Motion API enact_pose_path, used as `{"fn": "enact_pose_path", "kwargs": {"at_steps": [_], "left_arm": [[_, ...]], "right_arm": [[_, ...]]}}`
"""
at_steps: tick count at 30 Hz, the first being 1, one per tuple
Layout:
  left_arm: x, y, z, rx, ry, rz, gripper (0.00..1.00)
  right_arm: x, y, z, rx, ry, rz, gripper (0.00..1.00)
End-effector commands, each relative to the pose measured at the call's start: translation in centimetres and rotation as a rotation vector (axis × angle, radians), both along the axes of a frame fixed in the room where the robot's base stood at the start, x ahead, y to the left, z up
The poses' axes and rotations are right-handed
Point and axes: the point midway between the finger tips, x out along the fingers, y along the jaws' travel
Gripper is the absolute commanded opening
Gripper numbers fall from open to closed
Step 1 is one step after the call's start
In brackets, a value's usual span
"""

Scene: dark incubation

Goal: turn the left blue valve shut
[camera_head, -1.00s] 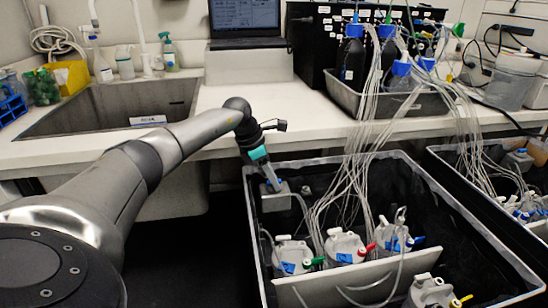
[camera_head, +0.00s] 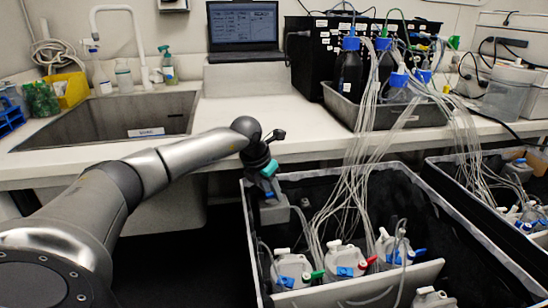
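My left arm comes in from the left, and my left gripper (camera_head: 268,185) points down at the left rear of the black bin (camera_head: 320,180). It is at a small grey container (camera_head: 277,214). A small blue part shows at the fingertips; I cannot tell whether it is a valve, nor whether the fingers touch it or are open. Another blue valve handle (camera_head: 420,252) sticks out from the right-hand white bottle (camera_head: 393,247) in the bin's front row. My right gripper is not in view.
Other white bottles in the bin have a green valve (camera_head: 318,274) and a red valve (camera_head: 371,260). Thin tubes (camera_head: 345,190) hang from blue-capped bottles on the bench into the bin. A second bin (camera_head: 450,170) stands at the right. The sink (camera_head: 110,120) is behind my arm.

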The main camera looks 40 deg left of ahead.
Motion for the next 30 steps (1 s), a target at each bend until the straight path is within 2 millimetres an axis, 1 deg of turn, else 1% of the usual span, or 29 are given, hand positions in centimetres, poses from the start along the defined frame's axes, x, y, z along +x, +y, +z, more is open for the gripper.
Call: {"fn": "enact_pose_path", "kwargs": {"at_steps": [1, 14, 26, 27, 30], "left_arm": [[-0.1, 0.5, -0.2, 0.013, 0.003, 0.040, 0.48], [0.0, 0.2, -0.2, 0.010, 0.001, 0.371, 0.48], [0.2, -0.4, -0.3, 0.004, 0.000, 0.747, 0.48], [-0.1, -0.5, 1.0, 0.004, 0.000, 0.748, 0.48], [-0.7, -1.0, 3.3, 0.004, -0.001, 0.745, 0.48]], "right_arm": [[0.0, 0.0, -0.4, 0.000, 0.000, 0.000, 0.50], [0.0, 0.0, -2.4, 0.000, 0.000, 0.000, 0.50], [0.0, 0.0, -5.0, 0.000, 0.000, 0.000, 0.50], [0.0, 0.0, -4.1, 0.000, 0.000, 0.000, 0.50], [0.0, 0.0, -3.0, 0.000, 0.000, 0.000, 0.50]]}}
